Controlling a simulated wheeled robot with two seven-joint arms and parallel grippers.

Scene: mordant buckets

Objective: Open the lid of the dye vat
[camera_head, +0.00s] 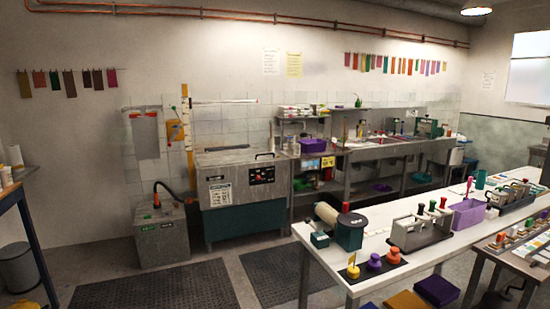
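What looks like the dye vat (229,221) stands against the back wall, left of centre. It has a dark teal lower body and a grey metal upper part. Its grey lid (225,157) lies flat and looks closed, with a dark handle (264,155) near the right. A black control panel (262,174) with red marks and a white label (220,194) are on its front. Neither of my grippers is in view.
A grey box unit (160,238) with a black hose stands left of the vat. Dark floor mats (155,288) lie in front. A long white table (405,265) with devices and colored knobs fills the right foreground. A blue-framed bench (28,225) stands at left. A sink counter (400,148) runs right of the vat.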

